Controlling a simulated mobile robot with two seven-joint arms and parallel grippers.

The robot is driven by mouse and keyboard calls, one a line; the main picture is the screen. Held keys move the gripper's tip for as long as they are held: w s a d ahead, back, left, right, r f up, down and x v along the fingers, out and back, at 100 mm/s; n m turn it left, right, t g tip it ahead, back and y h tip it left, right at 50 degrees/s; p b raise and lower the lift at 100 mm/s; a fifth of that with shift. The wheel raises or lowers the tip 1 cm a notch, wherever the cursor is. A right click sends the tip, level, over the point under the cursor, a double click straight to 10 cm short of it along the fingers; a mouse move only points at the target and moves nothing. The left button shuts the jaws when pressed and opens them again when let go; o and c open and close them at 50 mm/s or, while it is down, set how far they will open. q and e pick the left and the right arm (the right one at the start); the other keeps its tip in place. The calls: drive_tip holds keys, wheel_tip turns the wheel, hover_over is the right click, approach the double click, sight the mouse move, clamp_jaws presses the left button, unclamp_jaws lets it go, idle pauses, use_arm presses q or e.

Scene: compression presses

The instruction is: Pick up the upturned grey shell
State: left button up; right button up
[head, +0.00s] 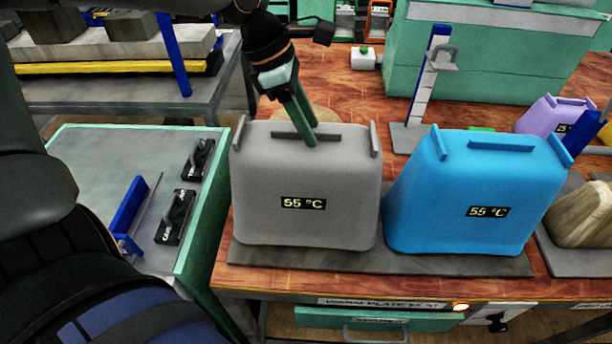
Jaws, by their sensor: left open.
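The grey shell (304,200) stands on a dark plate on the wooden bench, with a "55 °C" display on its front and raised rims along its top edge. My left gripper (309,138) reaches down from above, its green fingers open over the middle of the shell's top edge. The fingertips overlap the shell's upper face in the picture; whether they touch it I cannot tell. Nothing shows between the fingers. My right gripper is not in view.
A blue shell (470,205), also marked "55 °C", stands close at right on the same dark warm plate (380,260). A blue-and-white upright stand (425,90) is behind. A purple shell (545,113) is farther right. A green-edged grey table (110,165) is at left.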

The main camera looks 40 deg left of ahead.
use_arm(q)
drive_tip(key=shift+f+b, duration=0.2)
drive_tip(key=shift+b, duration=0.15)
idle(0.4)
clamp_jaws()
idle(1.3)
